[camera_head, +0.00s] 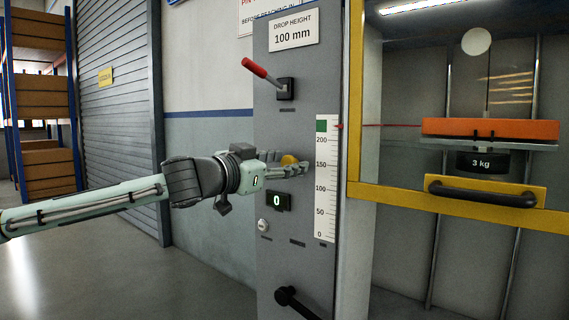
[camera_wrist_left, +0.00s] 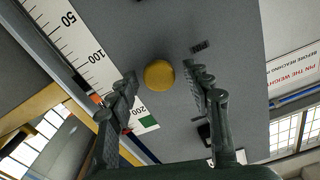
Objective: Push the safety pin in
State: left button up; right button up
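The safety pin shows as a round yellow knob (camera_head: 289,160) on the grey control panel, partly hidden by my left gripper in the head view. In the left wrist view the knob (camera_wrist_left: 159,75) is fully visible and sits between the two finger lines. My left gripper (camera_head: 297,170) is at the panel, its fingers pointing toward it. In the left wrist view the left gripper (camera_wrist_left: 162,80) has its fingers spread, one on each side of the knob, with gaps to both. Whether a finger touches the panel cannot be told. My right gripper is not in view.
The panel (camera_head: 268,110) carries a red-handled lever (camera_head: 262,72), a display reading 0 (camera_head: 278,201), a white scale (camera_head: 325,180) and a black handle (camera_head: 296,301). At right, a yellow-framed guard (camera_head: 450,200) fronts an orange block (camera_head: 490,129) above a 3 kg weight (camera_head: 482,163).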

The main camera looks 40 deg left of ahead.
pick_arm(q)
jog(key=shift+s, duration=0.2)
jog(key=s, duration=1.1)
jog(key=shift+s+a, duration=0.35)
jog(key=shift+a, duration=0.1)
